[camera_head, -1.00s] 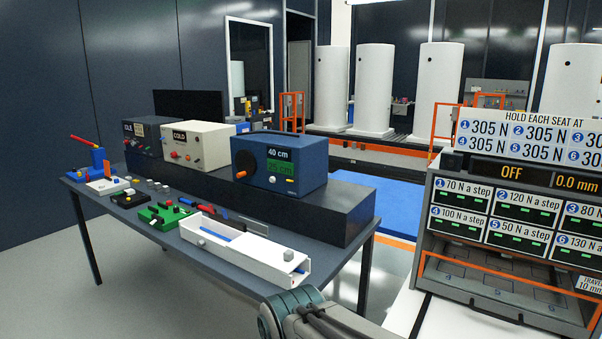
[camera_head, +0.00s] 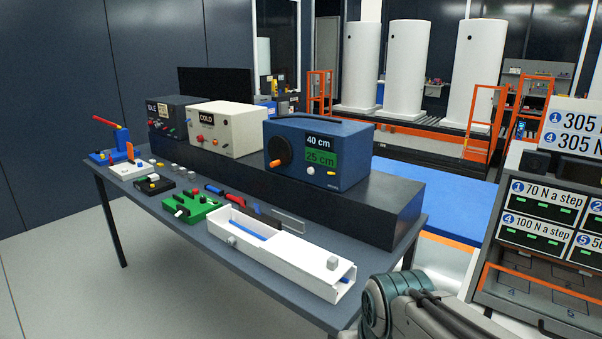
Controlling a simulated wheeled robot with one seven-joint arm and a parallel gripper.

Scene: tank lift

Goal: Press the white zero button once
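A blue box (camera_head: 350,165) stands on the dark raised shelf of the table. Its face has an orange knob (camera_head: 283,151), a white label reading 40 cm and a green display (camera_head: 321,158) reading 25 cm. A small white button (camera_head: 310,171) sits below the display, with another small button beside it. No lettering on the white button can be read, so I cannot tell for certain that it is the zero button. Part of my arm shows at the bottom right, in front of the table's near corner. My gripper is not in view.
A cream box (camera_head: 240,135) labelled COLD and a dark box (camera_head: 170,131) stand left of the blue box. A long white tray (camera_head: 290,260), a green block (camera_head: 192,208) and small parts lie in front. A panel cabinet (camera_head: 545,240) stands right.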

